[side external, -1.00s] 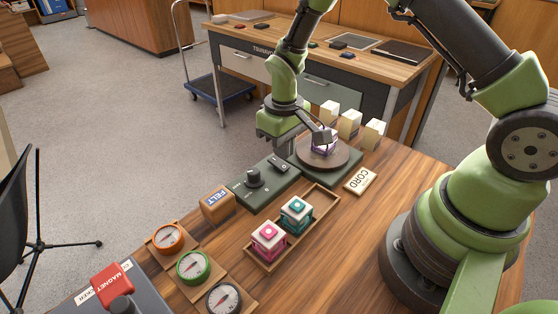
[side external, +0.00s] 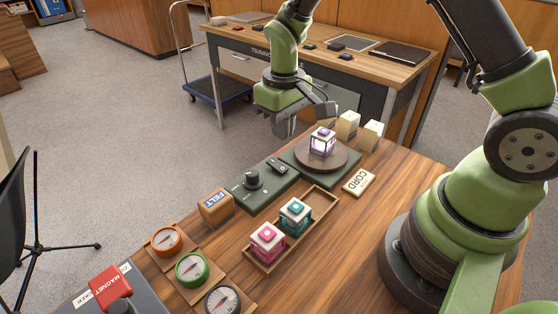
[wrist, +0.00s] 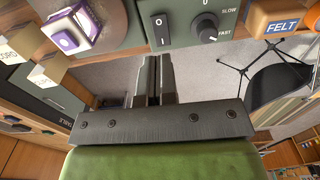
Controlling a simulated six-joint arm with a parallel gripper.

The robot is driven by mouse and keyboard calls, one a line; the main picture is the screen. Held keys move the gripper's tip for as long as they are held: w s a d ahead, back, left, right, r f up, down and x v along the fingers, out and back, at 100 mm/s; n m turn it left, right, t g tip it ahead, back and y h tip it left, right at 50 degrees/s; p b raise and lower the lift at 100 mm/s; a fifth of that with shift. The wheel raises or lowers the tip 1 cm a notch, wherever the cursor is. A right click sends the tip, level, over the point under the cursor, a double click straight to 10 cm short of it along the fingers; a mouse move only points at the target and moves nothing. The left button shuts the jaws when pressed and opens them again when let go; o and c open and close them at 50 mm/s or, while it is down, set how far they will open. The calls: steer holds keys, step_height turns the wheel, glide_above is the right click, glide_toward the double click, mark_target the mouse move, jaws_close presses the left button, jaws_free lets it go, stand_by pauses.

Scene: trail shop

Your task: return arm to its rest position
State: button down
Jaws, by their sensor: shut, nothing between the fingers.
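My gripper (side external: 283,132) is shut and empty in the side external view. It hangs in the air behind the green switch box, to the left of the round brown turntable (side external: 322,158). The wrist view shows its two fingers (wrist: 153,80) together with nothing between them. A small lantern-like cube (side external: 322,142) with a purple frame stands upright on the turntable, apart from my gripper. In the wrist view the cube (wrist: 75,30) is at the upper left.
The switch box (side external: 262,185) has a knob and a rocker switch. A wooden tray (side external: 318,207) holds a pink and a teal cube. Pale blocks (side external: 347,124) stand behind the turntable. A workbench (side external: 320,60) stands behind.

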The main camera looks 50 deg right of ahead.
step_height(320, 180, up, 9)
steer(key=s+m+t, duration=0.1)
steer(key=s+t, duration=0.1)
steer(key=s, duration=0.1)
steer(key=s+a+r+m+t+y, duration=0.1)
steer(key=s+r+t, duration=0.1)
steer(key=s+r, duration=0.3)
steer(key=s+a+r+m+t+y, duration=0.1)
steer(key=s+r+t, duration=0.2)
steer(key=s+r, duration=0.3)
steer(key=s, duration=0.4)
steer(key=shift+m, duration=0.4)
steer(key=shift+s, duration=0.1)
